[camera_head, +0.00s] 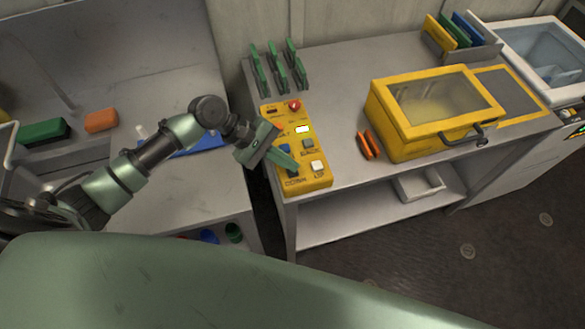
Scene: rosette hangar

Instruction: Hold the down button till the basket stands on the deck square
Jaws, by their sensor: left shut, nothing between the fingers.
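A yellow control box (320,183) lies near the left end of the middle bench. A white button (316,165) sits above its "UP" label, with a "DOWN" label to the left. My left gripper (296,169) is shut and empty, its green fingers pointing down at the spot above the "DOWN" label. They hide the down button, and I cannot tell whether they press it. A red knob (294,105), a lit white panel (303,129) and a blue button (285,148) also show. I cannot make out a basket or identify a deck square. My right gripper is out of view.
A yellow case (393,135) with a windowed lid stands right of the control box, beside a yellow-bordered grey area (508,94). Orange pieces (369,145) lie between case and control box. Green clips (279,73) stand behind the control box.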

